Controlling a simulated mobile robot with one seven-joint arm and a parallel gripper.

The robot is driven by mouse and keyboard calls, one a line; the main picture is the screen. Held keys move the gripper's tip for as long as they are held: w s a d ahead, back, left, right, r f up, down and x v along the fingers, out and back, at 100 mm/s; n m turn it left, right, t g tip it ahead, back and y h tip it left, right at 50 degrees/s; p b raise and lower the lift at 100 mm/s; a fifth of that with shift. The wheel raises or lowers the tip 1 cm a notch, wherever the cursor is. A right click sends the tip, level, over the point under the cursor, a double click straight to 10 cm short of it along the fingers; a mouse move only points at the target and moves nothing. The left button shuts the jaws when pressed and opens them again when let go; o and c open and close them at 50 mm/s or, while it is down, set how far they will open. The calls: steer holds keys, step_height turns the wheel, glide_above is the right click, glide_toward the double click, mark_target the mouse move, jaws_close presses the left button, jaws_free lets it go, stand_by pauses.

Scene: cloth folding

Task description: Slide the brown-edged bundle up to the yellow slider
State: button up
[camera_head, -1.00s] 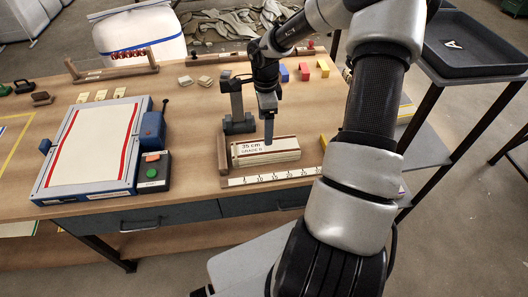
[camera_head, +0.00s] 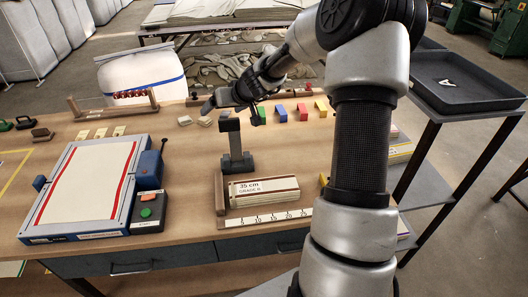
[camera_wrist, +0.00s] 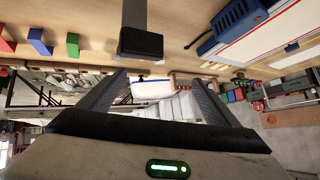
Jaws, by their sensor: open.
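The brown-edged bundle (camera_head: 264,190), labelled "35 cm GRADE B", lies flat behind the printed ruler strip (camera_head: 265,218), its left end near the brown wooden stop (camera_head: 219,192). The yellow slider (camera_head: 323,182) shows to its right, with a small gap between them; my arm partly hides the slider. My gripper (camera_head: 209,105) is behind the dark post, above the back of the table, pointing left and well away from the bundle. In the wrist view its two fingers (camera_wrist: 160,82) are spread, with nothing between them. The bundle is not seen there.
A dark press post (camera_head: 235,150) stands just behind the bundle; its head hangs close in the wrist view (camera_wrist: 141,40). A blue-framed board (camera_head: 85,190) and a button box (camera_head: 149,212) lie left. Green, blue, red and yellow blocks (camera_head: 281,112) stand at the back.

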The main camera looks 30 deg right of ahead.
steer(key=s+a+f+n+g+y, duration=0.1)
steer(key=s+a+n+g, duration=0.15)
steer(key=s+n, duration=0.2)
steer(key=n+g+h+b, duration=0.1)
steer(key=n+g+h, duration=0.3)
steer(key=n+g, duration=0.5)
glide_above(264, 186)
step_height(264, 186, down, 4)
steer(key=f+n+t, duration=0.1)
steer(key=n+t, duration=0.1)
steer(key=t, duration=0.1)
steer(key=shift+r+g, duration=0.25)
step_height(264, 186, down, 18)
steer(key=shift+r+b, duration=0.25)
steer(key=shift+b, duration=0.55)
steer(key=shift+c, duration=0.2)
steer(key=c, duration=1.3)
